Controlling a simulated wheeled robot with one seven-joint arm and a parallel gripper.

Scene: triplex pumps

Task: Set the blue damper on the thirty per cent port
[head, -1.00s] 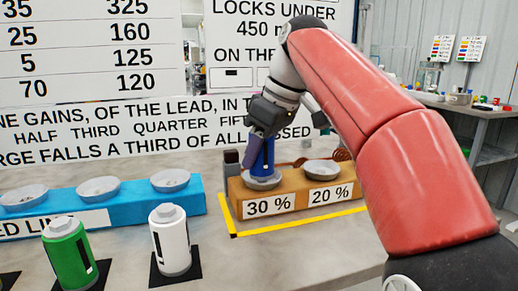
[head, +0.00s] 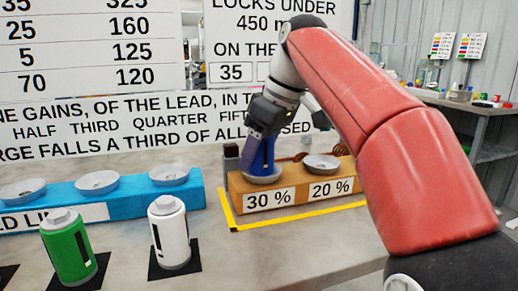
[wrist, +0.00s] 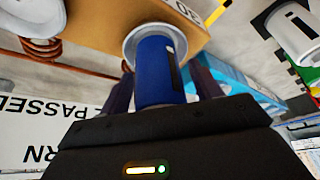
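The blue damper (head: 259,164) stands upright in the white dish of the thirty per cent port (head: 264,179), at the left end of a tan block. In the wrist view the damper (wrist: 158,70) lies between my fingers, its far end in the pale dish (wrist: 150,36). My gripper (wrist: 160,85) has a dark finger close against each side of the damper and looks shut on it. In the head view my gripper (head: 262,145) comes down over the damper from above and hides its upper part.
The twenty per cent dish (head: 322,162) beside it is empty. A dark post (head: 231,163) stands at the block's left end. A blue block (head: 120,207) with several dishes is to the left. Green (head: 68,245) and white (head: 169,232) dampers stand in front.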

